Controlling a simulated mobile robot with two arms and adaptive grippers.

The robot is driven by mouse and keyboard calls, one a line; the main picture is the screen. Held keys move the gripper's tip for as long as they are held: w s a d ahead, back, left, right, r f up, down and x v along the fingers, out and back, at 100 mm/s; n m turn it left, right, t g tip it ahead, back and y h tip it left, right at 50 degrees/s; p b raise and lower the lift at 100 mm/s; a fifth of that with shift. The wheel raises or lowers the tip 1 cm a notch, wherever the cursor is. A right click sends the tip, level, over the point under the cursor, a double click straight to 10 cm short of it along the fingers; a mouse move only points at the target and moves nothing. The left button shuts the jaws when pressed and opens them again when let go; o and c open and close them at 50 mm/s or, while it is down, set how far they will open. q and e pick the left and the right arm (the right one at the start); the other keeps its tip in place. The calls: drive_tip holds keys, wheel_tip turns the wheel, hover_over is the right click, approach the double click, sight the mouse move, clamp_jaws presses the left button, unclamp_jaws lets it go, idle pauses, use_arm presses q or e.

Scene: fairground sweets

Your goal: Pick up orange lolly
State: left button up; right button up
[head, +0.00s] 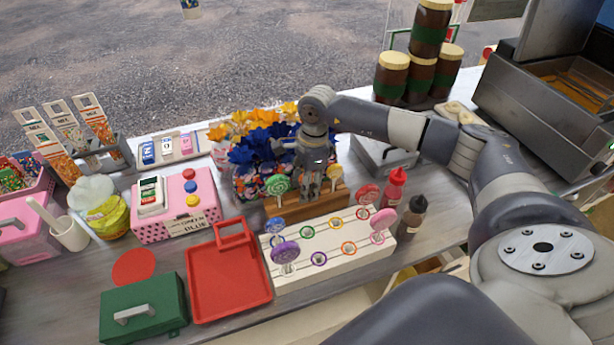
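My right gripper (312,192) points down over the wooden stand (335,199), between a green lolly (277,185) and a pale yellow lolly (335,172). I cannot make out whether its fingers are apart or closed. No clearly orange lolly shows; the gripper hides the middle of the stand. In front is a white rack (330,272) with coloured rings, among them an orange ring (348,248) with no lolly in it. Blue (276,227), purple (285,252), red (368,192) and pink lollies (381,221) stand in the rack. My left gripper is not in view.
Blue and orange flowers (257,142) stand behind the stand. A red sauce bottle (395,187) and a brown bottle (411,217) stand right of the rack. A red tray (228,282), green box (144,309) and pink box (177,207) lie to the left.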

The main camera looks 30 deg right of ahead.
drive_tip(key=shift+f, duration=0.2)
clamp_jaws()
wheel_tip(320, 180, up, 9)
drive_tip(key=b, duration=0.3)
drive_tip(key=shift+w, duration=0.1)
drive_tip(key=shift+r, duration=0.5)
